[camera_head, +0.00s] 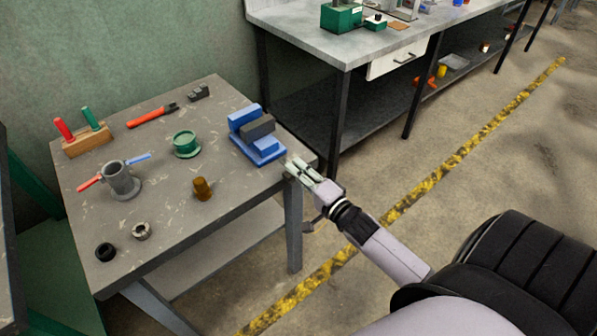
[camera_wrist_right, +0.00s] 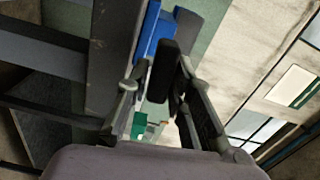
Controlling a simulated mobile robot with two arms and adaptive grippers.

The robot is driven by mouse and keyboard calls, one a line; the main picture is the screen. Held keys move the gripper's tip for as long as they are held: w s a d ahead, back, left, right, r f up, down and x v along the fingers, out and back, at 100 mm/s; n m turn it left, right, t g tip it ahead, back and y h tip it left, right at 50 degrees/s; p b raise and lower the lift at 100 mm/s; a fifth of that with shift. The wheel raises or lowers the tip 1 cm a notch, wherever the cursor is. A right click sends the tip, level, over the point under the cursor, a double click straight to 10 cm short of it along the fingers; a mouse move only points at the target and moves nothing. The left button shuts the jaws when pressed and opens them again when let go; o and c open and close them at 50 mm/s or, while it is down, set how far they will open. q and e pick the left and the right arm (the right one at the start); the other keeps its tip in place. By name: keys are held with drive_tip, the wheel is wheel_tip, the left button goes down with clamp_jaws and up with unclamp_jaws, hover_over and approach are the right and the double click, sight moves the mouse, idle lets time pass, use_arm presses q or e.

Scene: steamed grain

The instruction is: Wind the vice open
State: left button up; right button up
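The blue vice (camera_head: 262,148) with a dark grey block between its blue parts sits at the right edge of the grey workbench (camera_head: 225,190). In the right wrist view its blue body (camera_wrist_right: 153,28) is at the top centre. My right gripper (camera_head: 297,167) is at the bench's right corner, just beside the vice's near end. In the right wrist view its fingers (camera_wrist_right: 163,64) stand apart, one on each side of a dark rounded bar (camera_wrist_right: 165,72), which looks like the vice's handle. I cannot tell whether they touch it. My left gripper is not in view.
The bench also holds a grey mug-like pot (camera_head: 122,182), a green round part (camera_head: 186,144), a brown cylinder (camera_head: 202,188), a wooden block with red and green handles (camera_head: 88,146) and two small rings. A longer grey bench (camera_head: 350,48) stands behind.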

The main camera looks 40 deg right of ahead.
clamp_jaws()
drive_tip(key=shift+n, duration=0.3)
